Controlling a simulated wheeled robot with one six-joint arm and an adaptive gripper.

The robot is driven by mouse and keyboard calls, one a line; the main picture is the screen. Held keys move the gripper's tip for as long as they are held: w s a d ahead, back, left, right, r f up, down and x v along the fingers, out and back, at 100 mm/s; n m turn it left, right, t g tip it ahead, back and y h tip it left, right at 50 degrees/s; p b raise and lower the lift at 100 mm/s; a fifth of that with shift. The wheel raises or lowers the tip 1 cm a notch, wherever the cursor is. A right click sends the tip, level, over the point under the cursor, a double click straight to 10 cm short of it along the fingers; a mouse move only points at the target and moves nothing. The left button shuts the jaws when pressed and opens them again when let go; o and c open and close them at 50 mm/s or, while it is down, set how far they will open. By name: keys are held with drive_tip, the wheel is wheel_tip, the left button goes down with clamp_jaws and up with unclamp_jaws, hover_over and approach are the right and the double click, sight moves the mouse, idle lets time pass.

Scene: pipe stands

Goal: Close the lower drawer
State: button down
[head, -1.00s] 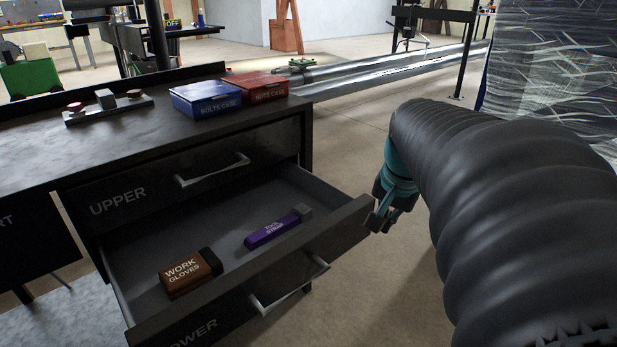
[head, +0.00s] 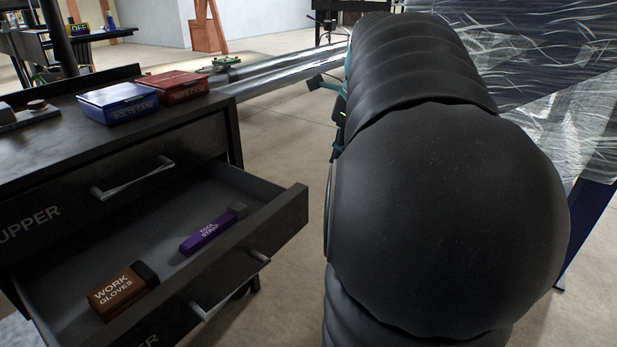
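The lower drawer (head: 281,222) is pulled out of the black cabinet. Its front faces the lower right and has a metal handle (head: 232,285). The lettering on its front is partly cut off by the lower picture edge. Inside lie a brown work gloves pack (head: 117,291) and a purple tool strap (head: 207,234). The upper drawer (head: 60,210) is shut. My gripper (head: 331,92) is to the right of and beyond the drawer's right corner, apart from it. My arm hides most of it, so its opening is unclear.
A blue bolts case (head: 118,103) and a red nuts case (head: 172,86) stand on the cabinet top. Long metal pipes (head: 285,70) lie behind. Plastic-wrapped goods (head: 560,75) stand at the right. Bare floor (head: 285,290) lies between the drawer and my arm.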

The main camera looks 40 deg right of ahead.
drive_tip(key=w+a+f+b, duration=0.2)
drive_tip(key=w+f, duration=0.4)
drive_tip(key=f, duration=0.3)
drive_tip(key=shift+f+b, duration=0.35)
drive_tip(key=shift+b, duration=0.15)
drive_tip(key=shift+w+r, duration=0.1)
